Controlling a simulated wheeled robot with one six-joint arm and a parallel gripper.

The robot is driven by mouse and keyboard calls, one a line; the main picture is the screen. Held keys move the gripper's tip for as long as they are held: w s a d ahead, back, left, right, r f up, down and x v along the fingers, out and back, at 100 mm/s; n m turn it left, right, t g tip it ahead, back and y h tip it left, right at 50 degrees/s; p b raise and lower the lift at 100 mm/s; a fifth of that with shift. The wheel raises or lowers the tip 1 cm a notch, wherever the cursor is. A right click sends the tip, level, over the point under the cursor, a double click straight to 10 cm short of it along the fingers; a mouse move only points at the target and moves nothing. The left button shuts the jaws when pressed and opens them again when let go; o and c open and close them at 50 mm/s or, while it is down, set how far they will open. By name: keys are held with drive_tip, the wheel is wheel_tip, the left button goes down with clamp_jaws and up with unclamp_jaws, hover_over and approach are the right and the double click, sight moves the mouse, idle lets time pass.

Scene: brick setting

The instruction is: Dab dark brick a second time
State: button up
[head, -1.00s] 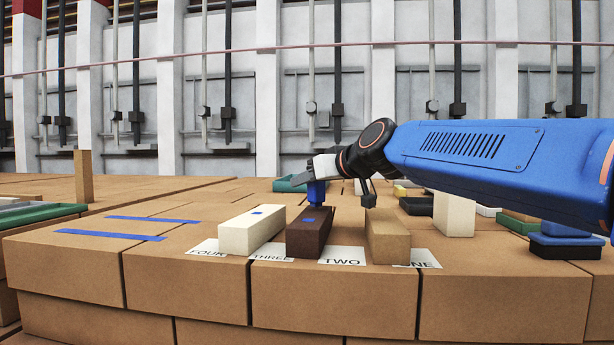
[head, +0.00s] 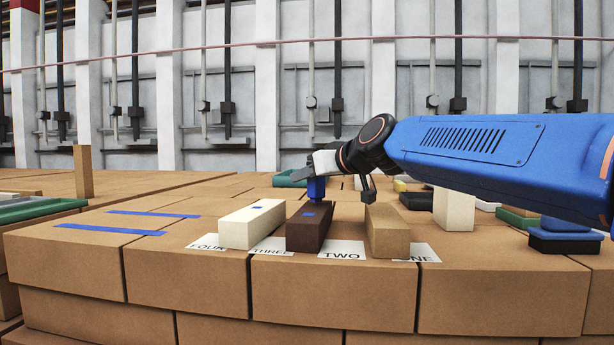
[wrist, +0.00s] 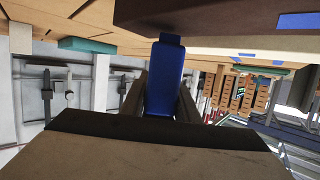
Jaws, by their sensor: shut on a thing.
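The dark brick (head: 309,230) lies lengthwise on the cardboard-coloured surface, with a blue mark (head: 312,214) on its top. It also shows upside down at the top right of the wrist view (wrist: 210,15), with a blue mark near the edge. My gripper (head: 317,176) is shut on a blue dabber (head: 317,190) and holds it upright at the far end of the dark brick. The dabber stands between the fingers in the wrist view (wrist: 166,75). I cannot tell whether its lower end touches the brick.
A cream brick (head: 250,227) with a blue mark stands left of the dark one, and a tan brick (head: 387,234) stands to its right. Number cards lie beside them, such as TWO (head: 342,250). A blue pad in a dark tray (head: 560,240) sits at the right. Blue tape strips lie left.

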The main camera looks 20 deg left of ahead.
drive_tip(key=shift+f, duration=0.4)
idle(0.8)
wheel_tip(320, 180, up, 7)
idle(1.1)
idle(0.5)
